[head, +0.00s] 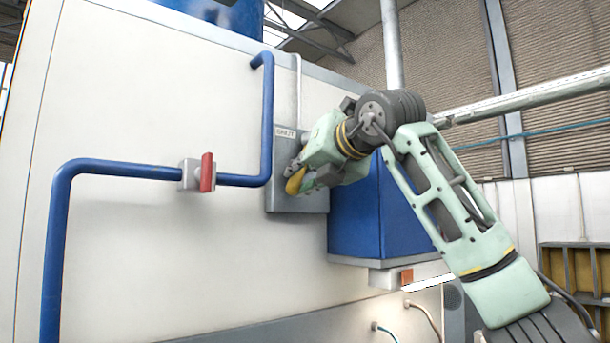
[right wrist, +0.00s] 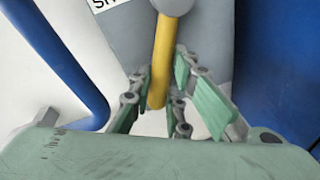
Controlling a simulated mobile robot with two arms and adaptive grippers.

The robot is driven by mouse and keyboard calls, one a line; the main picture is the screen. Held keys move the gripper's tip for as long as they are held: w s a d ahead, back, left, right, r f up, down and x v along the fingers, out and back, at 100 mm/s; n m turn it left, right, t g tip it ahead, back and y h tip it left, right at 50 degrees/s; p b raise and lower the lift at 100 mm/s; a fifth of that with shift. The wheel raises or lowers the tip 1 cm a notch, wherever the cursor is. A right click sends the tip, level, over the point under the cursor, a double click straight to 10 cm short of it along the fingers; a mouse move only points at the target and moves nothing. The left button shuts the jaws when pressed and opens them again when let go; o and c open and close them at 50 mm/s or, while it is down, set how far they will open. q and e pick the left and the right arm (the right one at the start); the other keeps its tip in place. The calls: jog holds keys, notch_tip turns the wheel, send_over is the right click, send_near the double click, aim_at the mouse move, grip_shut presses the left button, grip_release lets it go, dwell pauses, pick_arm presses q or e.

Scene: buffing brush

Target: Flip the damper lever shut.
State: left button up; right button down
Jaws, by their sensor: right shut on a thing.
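The yellow damper lever (head: 295,181) is on a grey plate (head: 283,202) fixed to the white wall. It is partly hidden by my right gripper (head: 302,180) in the head view. In the right wrist view the yellow lever (right wrist: 162,58) runs down from a round grey pivot (right wrist: 172,5), its lower end between the fingers of my right gripper (right wrist: 164,82). That gripper is shut on the lever. A small white label (head: 286,132) is near the top of the plate; its lettering is only partly readable. My left gripper is out of view.
A blue box (head: 375,215) juts from the wall just right of the plate. A blue pipe (head: 118,167) with a red-handled valve (head: 207,172) runs to the left. White wall below the pipe is clear.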

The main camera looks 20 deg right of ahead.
jog(key=shift+r, duration=0.25)
jog(key=c, duration=1.6)
grip_release()
jog(key=shift+s+f, duration=0.1)
jog(key=shift+c, duration=0.2)
jog(key=v, duration=1.2)
